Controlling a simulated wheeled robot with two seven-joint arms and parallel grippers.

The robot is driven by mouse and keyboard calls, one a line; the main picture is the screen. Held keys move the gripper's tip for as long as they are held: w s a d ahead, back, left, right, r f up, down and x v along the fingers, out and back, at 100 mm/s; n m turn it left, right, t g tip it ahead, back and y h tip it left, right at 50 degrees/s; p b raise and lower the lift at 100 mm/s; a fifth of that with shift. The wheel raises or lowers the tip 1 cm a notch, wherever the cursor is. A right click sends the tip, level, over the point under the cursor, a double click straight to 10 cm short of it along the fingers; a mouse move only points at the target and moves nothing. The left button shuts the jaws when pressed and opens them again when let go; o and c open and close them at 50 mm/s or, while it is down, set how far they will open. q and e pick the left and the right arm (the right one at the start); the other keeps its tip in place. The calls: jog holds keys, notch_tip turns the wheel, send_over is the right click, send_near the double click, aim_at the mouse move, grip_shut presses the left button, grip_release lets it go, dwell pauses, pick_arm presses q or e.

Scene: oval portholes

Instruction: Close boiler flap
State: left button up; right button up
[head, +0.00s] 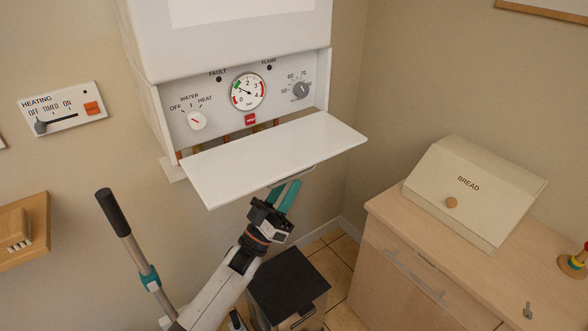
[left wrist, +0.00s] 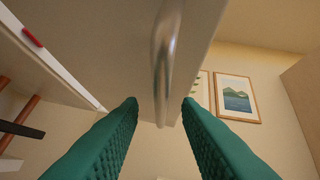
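The boiler flap (head: 275,153) is a white panel hanging open, sticking out roughly level below the boiler's control panel (head: 245,100). A metal bar handle is fixed near its front edge, on the underside; it shows large in the left wrist view (left wrist: 167,60). My left gripper (head: 287,196), with teal fingers, is just under the flap's front edge. Its fingers are apart in the left wrist view (left wrist: 160,108), and the handle appears between them, further ahead. I see no grip on it. My right gripper is not in view.
A cream bread bin (head: 470,190) stands on the wooden cabinet (head: 420,270) to the right. A dark-topped bin (head: 288,280) is on the floor below the gripper. A pole with a black grip (head: 113,212) stands at left. The wall carries a heating switch (head: 62,108).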

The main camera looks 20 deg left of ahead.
aim_at(292, 179)
pick_arm(q)
jog(key=x, duration=0.3)
jog(key=shift+d+p, duration=0.1)
jog(key=shift+p, duration=0.25)
grip_shut()
